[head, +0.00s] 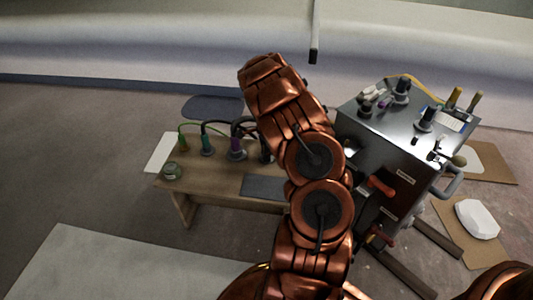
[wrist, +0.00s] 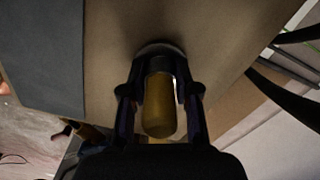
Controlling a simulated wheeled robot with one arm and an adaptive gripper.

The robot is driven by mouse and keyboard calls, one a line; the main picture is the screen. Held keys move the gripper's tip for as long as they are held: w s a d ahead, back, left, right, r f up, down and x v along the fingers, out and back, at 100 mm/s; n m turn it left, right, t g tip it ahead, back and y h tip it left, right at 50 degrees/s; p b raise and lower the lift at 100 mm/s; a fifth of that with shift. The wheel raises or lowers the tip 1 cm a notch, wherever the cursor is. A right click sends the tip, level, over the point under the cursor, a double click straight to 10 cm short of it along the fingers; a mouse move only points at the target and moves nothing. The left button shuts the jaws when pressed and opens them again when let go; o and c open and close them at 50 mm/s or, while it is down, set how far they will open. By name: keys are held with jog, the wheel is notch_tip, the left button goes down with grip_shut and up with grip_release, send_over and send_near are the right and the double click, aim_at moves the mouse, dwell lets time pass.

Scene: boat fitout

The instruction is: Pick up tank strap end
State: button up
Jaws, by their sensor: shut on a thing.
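In the wrist view, my gripper (wrist: 160,84) has its two dark fingers on either side of a yellow-brown rounded piece (wrist: 159,112) with a dark collar. It is shut on this piece, which I take to be the tank strap end; no label shows on it. The collar's far end meets a grey rounded part over the brown bench surface; I cannot tell whether it is lifted clear. In the head view, my copper-coloured arm hides the gripper and the held piece.
A grey metal box (head: 385,140) with knobs and handles stands close to the right of my arm. Bare floor lies left of the bench.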

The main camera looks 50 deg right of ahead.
grip_shut()
notch_tip(320, 180, up, 4)
jog(key=shift+f+p, duration=0.1)
jog(key=shift+p, duration=0.7)
jog(key=s+p, duration=0.1)
jog(key=s, duration=0.4)
jog(key=s+p, duration=0.1)
jog(key=s, duration=0.4)
jog(key=s+a+r, duration=0.1)
jog(key=s, duration=0.5)
jog(key=shift+a+r+p, duration=0.1)
jog(key=shift+p, duration=0.3)
